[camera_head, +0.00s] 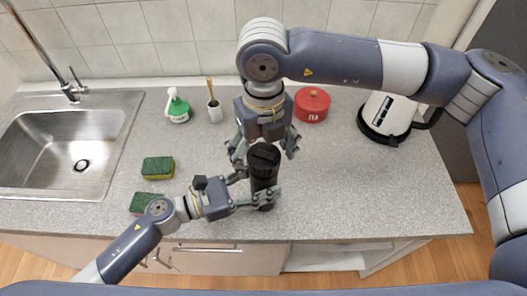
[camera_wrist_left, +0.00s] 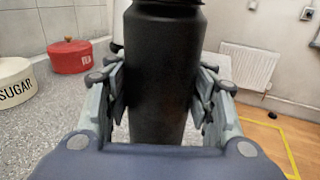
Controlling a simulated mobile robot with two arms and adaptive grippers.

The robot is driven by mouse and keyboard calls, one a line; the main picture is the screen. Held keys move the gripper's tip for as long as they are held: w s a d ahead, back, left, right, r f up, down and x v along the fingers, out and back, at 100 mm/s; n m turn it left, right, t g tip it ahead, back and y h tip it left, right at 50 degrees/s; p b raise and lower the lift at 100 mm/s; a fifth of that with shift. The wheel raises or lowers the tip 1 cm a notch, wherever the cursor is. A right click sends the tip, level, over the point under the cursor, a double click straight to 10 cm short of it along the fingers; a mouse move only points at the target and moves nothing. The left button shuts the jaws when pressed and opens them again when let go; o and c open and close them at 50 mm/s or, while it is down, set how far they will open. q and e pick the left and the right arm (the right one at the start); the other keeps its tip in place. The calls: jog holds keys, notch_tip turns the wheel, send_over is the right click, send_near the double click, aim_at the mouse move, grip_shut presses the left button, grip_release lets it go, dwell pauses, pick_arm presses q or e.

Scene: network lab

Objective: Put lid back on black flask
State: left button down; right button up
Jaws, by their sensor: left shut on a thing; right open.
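The black flask (camera_head: 263,184) stands upright near the counter's front edge; its dark body also fills the middle of the left wrist view (camera_wrist_left: 160,75). My left gripper (camera_head: 262,199) is shut around the flask's lower body, with fingers on both sides. A black lid (camera_head: 263,154) shows at the flask's top; I cannot tell whether it is fully seated. In the left wrist view the top is cut off by the frame edge. My right gripper (camera_head: 264,147) points down from above with its fingers spread, one on each side of the lid and apart from it.
A red tea canister (camera_head: 312,105), a white kettle (camera_head: 388,117), a green spray bottle (camera_head: 177,106) and a brush cup (camera_head: 214,111) stand at the back. Two sponges (camera_head: 158,168) lie left, beside the sink (camera_head: 70,120). A sugar canister (camera_wrist_left: 14,84) shows in the left wrist view. Counter right is clear.

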notch_tip(320, 180, up, 12)
dwell(0.6)
pick_arm(q)
jog(key=c, duration=0.6)
grip_release()
jog(key=v, duration=1.2)
